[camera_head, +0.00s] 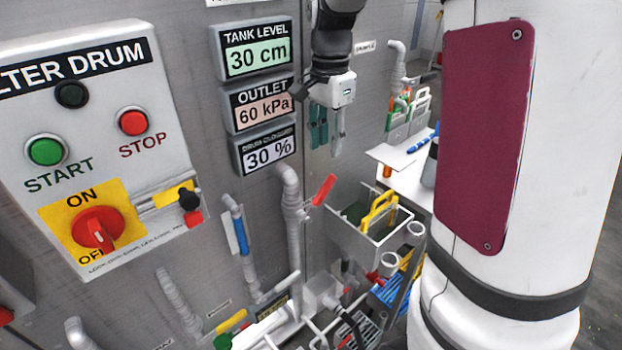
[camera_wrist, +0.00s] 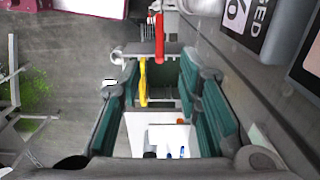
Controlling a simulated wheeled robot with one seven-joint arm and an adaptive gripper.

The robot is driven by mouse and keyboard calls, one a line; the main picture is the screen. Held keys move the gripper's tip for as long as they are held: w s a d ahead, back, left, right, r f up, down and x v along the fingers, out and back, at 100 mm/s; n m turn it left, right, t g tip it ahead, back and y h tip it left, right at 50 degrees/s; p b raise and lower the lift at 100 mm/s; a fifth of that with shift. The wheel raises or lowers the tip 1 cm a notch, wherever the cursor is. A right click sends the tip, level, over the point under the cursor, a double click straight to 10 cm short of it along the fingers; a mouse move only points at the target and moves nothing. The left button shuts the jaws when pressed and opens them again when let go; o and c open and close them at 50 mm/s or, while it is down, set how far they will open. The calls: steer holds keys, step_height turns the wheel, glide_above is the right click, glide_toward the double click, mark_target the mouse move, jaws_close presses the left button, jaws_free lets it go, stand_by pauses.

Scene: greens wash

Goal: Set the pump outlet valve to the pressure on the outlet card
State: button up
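The OUTLET panel (camera_head: 262,104) on the grey wall reads 60 kPa. I cannot tell whether it is the outlet card or a gauge. A red lever handle (camera_head: 324,190) sits on a grey vertical pipe (camera_head: 293,205) below the panels; I cannot tell whether it is the outlet valve. A red handle also shows in the wrist view (camera_wrist: 160,38), just past my fingertips. My gripper (camera_head: 327,135) hangs right of the panels, above the red lever and apart from it. In the wrist view its teal-padded fingers (camera_wrist: 160,85) are spread wide with nothing held.
A TANK LEVEL panel (camera_head: 255,50) reads 30 cm; a lower panel (camera_head: 266,149) reads 30 %. The control box (camera_head: 150,80) with buttons and a red rotary switch (camera_head: 95,228) stands left.

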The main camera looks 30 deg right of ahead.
mark_target(326, 183)
step_height(326, 183, down, 13)
steer(key=shift+r+p, duration=0.2)
steer(key=shift+p, duration=0.5)
jaws_close()
